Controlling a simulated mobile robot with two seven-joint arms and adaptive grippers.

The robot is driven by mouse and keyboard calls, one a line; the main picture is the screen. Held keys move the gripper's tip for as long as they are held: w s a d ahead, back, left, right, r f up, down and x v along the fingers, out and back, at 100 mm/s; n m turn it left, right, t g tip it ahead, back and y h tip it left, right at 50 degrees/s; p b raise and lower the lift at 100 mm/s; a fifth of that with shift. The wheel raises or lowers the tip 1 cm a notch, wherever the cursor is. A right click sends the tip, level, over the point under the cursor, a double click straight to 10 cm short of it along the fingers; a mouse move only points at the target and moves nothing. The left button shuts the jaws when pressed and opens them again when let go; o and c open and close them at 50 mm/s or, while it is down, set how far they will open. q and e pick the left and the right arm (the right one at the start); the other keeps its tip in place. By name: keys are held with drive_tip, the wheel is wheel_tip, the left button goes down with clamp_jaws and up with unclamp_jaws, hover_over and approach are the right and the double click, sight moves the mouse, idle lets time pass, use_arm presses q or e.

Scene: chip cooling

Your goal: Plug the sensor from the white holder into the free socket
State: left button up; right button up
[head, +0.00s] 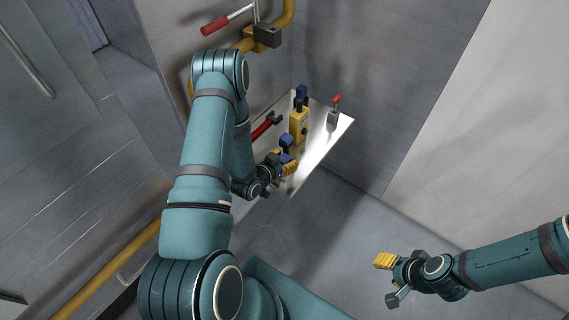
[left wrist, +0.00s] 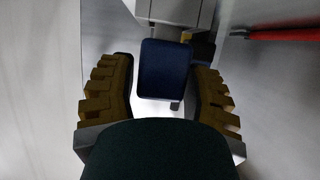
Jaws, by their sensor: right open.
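A dark blue block (left wrist: 163,70), which looks like the sensor, sits in front of a pale grey-white body (left wrist: 177,10), possibly the holder, in the left wrist view. My left gripper (left wrist: 163,98) is open, its yellow ribbed fingers on either side of the blue block, with narrow gaps. In the head view my left gripper (head: 283,162) is low over the metal shelf, at a blue part (head: 286,158). Another blue part (head: 286,140) stands just behind it. I cannot tell which socket is free. My right gripper (head: 391,279) is open and empty, well right of the shelf.
The shiny shelf (head: 340,127) carries a yellow device (head: 299,125) with a blue top, a grey part with a red lever (head: 335,101), and a red-handled tool (head: 264,127). A yellow pipe with a red-handled valve (head: 228,20) runs above. The floor between shelf and right gripper is clear.

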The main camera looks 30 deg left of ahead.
use_arm(q)
drive_tip(key=c, duration=0.6)
drive_tip(key=shift+c, duration=0.2)
